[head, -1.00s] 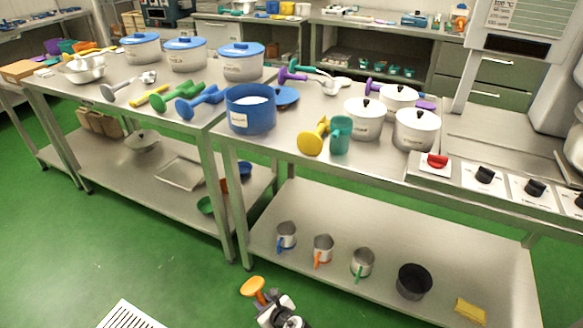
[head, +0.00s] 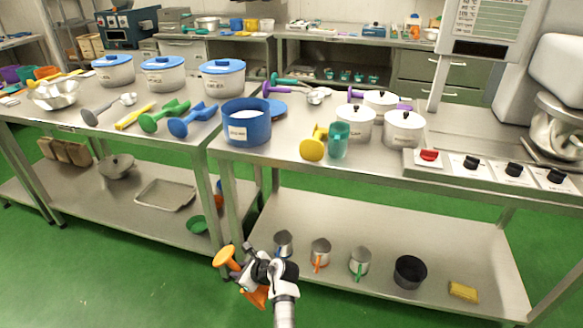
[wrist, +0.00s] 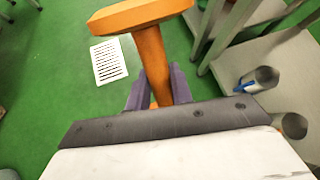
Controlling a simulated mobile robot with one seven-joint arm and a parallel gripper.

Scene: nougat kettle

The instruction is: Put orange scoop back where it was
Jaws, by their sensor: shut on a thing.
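The orange scoop (head: 223,256) is held in the air in front of the steel tables, low over the green floor side. My gripper (head: 243,270) is shut on it. In the wrist view the orange scoop (wrist: 150,50) stands up between the grey-purple fingers of my gripper (wrist: 160,90), its broad flat end at the top and its shaft in the grip. The lower end is hidden behind the wrist.
On the right table stand a blue pot (head: 247,130), a yellow scoop (head: 313,145), a teal jug (head: 339,142) and white lidded pots. The lower shelf (head: 400,235) holds metal jugs, a dark pot (head: 410,272) and a yellow sponge (head: 463,291). Floor at left is clear.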

